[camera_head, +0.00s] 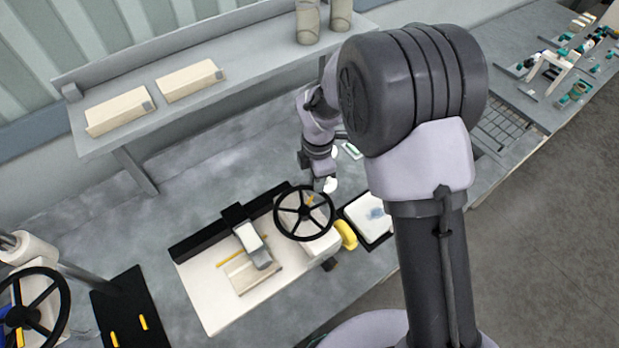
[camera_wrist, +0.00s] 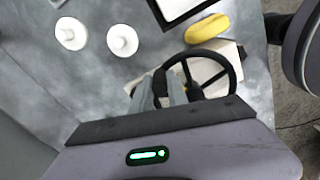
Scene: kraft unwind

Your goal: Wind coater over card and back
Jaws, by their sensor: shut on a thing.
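The coater has a pale flat bed (camera_head: 207,296) with a black bar along its back edge. A black spoked handwheel (camera_head: 304,211) stands at its right end, beside a white block. A grey and white carriage (camera_head: 253,244) sits across the left-middle of the bed. A beige card (camera_head: 247,276) lies flat on the bed, its right part next to or under the carriage; I cannot tell which. My gripper (camera_head: 323,186) is at the wheel's upper right. In the wrist view its fingers (camera_wrist: 170,92) are shut on the handwheel's rim (camera_wrist: 238,72).
A yellow rounded object (camera_head: 346,235) is beside the coater, and a black-edged white tray (camera_head: 371,217) lies to its right. Another machine with a black wheel (camera_head: 32,309) stands at lower left. A shelf (camera_head: 243,60) with boxes and rolls runs above the bench.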

